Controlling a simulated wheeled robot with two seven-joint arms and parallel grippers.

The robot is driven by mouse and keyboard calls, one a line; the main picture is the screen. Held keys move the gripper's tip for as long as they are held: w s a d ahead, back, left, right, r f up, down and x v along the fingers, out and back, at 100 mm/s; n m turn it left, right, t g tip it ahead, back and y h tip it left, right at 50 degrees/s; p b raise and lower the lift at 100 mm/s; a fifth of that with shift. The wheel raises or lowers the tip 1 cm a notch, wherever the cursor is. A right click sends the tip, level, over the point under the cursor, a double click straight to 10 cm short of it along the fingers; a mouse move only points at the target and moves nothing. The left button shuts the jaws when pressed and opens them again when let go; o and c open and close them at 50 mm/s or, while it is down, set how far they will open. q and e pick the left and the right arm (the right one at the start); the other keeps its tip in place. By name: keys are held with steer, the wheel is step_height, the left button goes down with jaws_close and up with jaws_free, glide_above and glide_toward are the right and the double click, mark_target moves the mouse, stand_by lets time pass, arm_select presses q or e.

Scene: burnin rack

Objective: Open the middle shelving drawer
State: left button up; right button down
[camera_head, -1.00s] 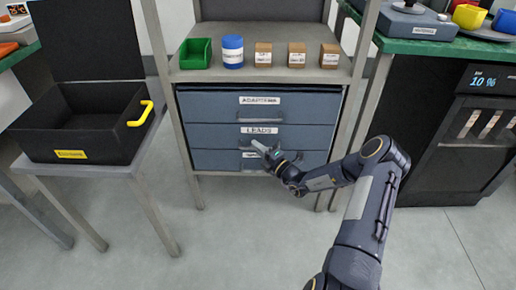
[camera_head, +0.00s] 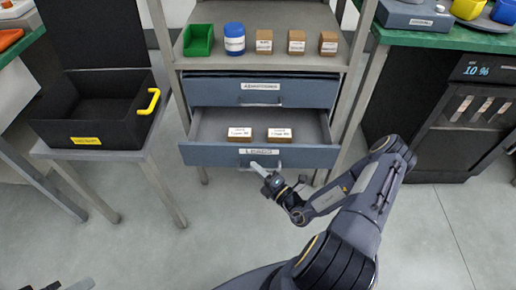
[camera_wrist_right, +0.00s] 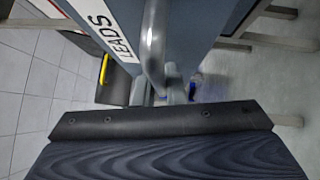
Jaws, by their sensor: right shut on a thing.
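The middle drawer (camera_head: 215,156), labelled LEADS, is pulled well out of the shelving unit (camera_head: 355,95). Two small brown labelled boxes (camera_head: 240,134) lie inside it. My right gripper (camera_head: 262,170) is at the front of this drawer, shut on its handle. In the right wrist view the curved grey handle (camera_wrist_right: 153,45) runs down into the fingers (camera_wrist_right: 175,92), beside the LEADS label. The part between the fingers is hard to make out. Part of my left gripper (camera_head: 75,285) shows at the bottom left edge, mostly cut off.
The top drawer (camera_head: 310,94) is closed; the open drawer hides the bottom one. A green bin (camera_head: 198,40), a blue-and-white jar (camera_head: 234,39) and small boxes (camera_head: 296,42) stand above. A black case (camera_head: 115,135) on a stand is left, a dark cabinet (camera_head: 440,150) right. Floor in front is clear.

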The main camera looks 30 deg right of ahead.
steer(key=shift+s+a+p, duration=0.15)
steer(key=shift+s+a, duration=0.3)
steer(key=shift+s, duration=0.3)
steer(key=shift+s+a+p, duration=0.2)
steer(key=shift+s+a, duration=0.25)
steer(key=shift+s, duration=0.3)
steer(key=shift+s+a+p, duration=0.15)
steer(key=shift+s+a, duration=0.3)
steer(key=shift+s, duration=0.3)
steer(key=c, duration=1.5)
jaws_free()
steer(key=shift+s, duration=0.1)
steer(key=v, duration=0.7)
steer(key=shift+s+p, duration=0.3)
steer(key=shift+p, duration=0.05)
steer(key=shift+d, duration=0.1)
